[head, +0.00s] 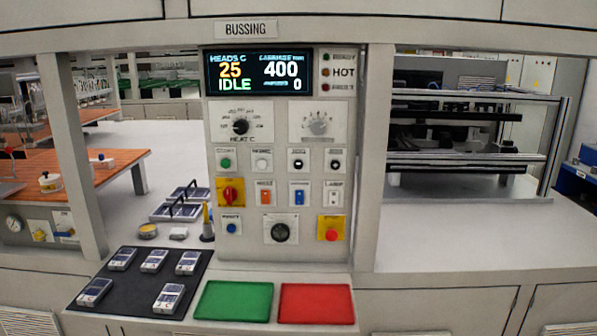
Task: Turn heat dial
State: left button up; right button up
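The heat dial (240,126) is a black round knob at the upper left of the grey control panel, with a printed scale around it and a "HEAT C" label below. Its exact pointer direction is too small to tell. Neither of my grippers shows in the head view, and nothing touches the heat dial.
Below the dials are several buttons and switches, including a red rotary switch (230,192) and a red emergency button (331,235). A green mat (234,301), a red mat (316,304) and a black mat (138,283) with several small devices lie in front.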

aim_at(241, 126)
jog(key=i+j+u, duration=0.15)
jog(key=j+u, duration=0.25)
jog(key=i+j+u, duration=0.2)
jog(key=j+u, duration=0.2)
jog(key=i+j+u, duration=0.2)
jog(key=u, duration=0.15)
